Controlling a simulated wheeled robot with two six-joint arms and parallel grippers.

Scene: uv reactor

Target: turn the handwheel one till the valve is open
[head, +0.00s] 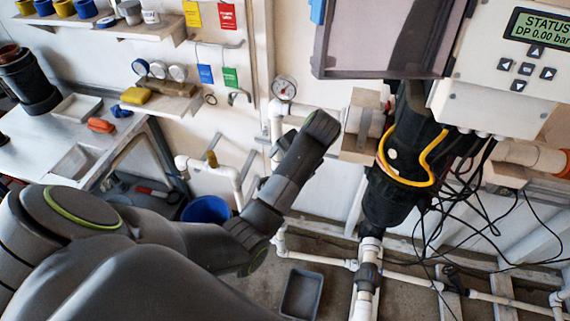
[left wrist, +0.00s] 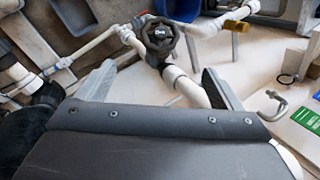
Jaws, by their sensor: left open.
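The handwheel, a black lobed knob (left wrist: 158,38) with a small light label at its centre, sits on white piping in the left wrist view. My left gripper (left wrist: 158,72) is open, its two grey fingers spread wide. The handwheel appears just beyond the fingertips, roughly centred between them, and nothing is held. I cannot tell the exact depth gap. In the head view my left arm reaches in from the left over the piping. It hides the handwheel, and its fingers do not show there. My right gripper is in neither view.
A black reactor body (head: 392,200) with a yellow cable and loose black wires stands right of my arm. A pressure gauge (head: 284,89) is on the wall pipe. A blue bucket (head: 206,210) and a grey tray (head: 301,294) are below. A yellow-handled valve (left wrist: 236,17) is near the handwheel.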

